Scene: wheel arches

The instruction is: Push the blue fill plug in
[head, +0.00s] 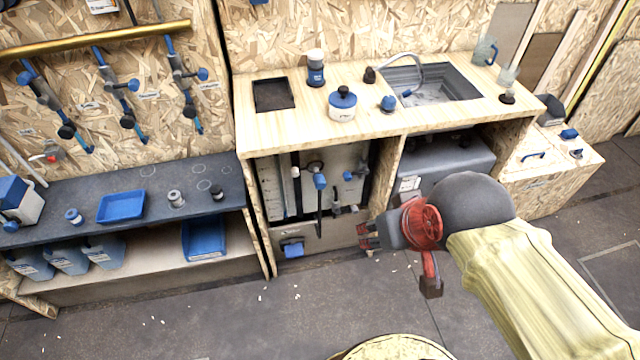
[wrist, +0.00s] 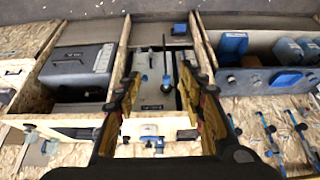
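Several small blue parts show, and I cannot tell for certain which is the fill plug. In the open bay under the counter, a blue-headed part (head: 320,181) with a dark rod hangs on the pale back panel, and a smaller blue knob (head: 348,175) is to its right. The blue-headed part also shows between my fingers in the wrist view (wrist: 166,80). My gripper (head: 369,236) is in front of the bay, low and to its right, apart from these parts. In the wrist view its fingers (wrist: 165,88) are spread, with nothing between them.
A counter (head: 290,124) with a sink (head: 432,88), jars and a blue-topped pot (head: 342,104) is above the bay. A dark shelf (head: 150,220) with a blue tray (head: 121,207) is at left. The floor (head: 250,315) in front is mostly clear.

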